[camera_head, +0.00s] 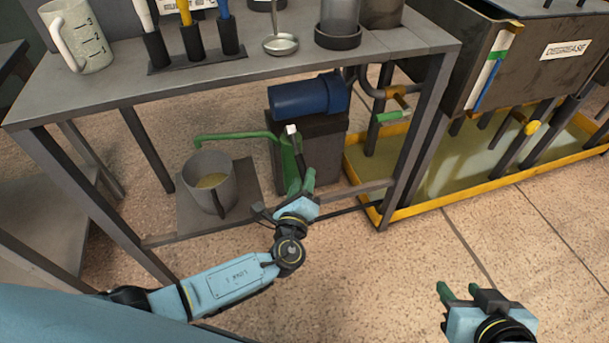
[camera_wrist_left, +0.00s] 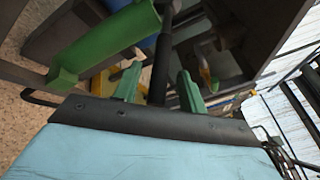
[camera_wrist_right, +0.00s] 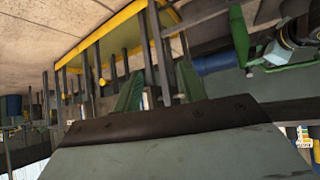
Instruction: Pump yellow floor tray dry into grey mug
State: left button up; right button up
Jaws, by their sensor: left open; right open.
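The yellow floor tray (camera_head: 445,207) lies under the tank at right, with murky greenish liquid over its floor. The grey mug (camera_head: 203,195) stands upright on a grey plate under the bench, with yellowish liquid inside. A green spout (camera_head: 232,136) reaches left from the pump to above the mug. The pump's dark box (camera_head: 310,155) is beside it. My left gripper (camera_head: 301,188) is open in front of the pump; in the left wrist view a dark rod (camera_wrist_left: 161,65) shows between its fingers, contact unclear. My right gripper (camera_head: 460,291) is open and empty above the floor.
A blue cylinder (camera_head: 305,96) lies on top of the pump box. The bench (camera_head: 240,69) and its legs stand around the pump and mug. A tank labelled DEGREASE (camera_head: 535,65) stands above the tray. The tiled floor in front is clear.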

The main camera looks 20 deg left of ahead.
aim_at(300, 160)
pick_arm(q)
jog(key=shift+w+a+b, duration=0.15)
jog(key=shift+w+b, duration=0.15)
jog(key=shift+w, duration=1.25)
pick_arm(e)
jog(key=w+r+t, duration=0.1)
jog(key=w+a+r+t, duration=0.1)
jog(key=shift+w+a+r+y, duration=0.2)
jog(key=shift+w+r+y, duration=0.05)
jog(key=shift+r+y, duration=0.15)
pick_arm(q)
grip_shut()
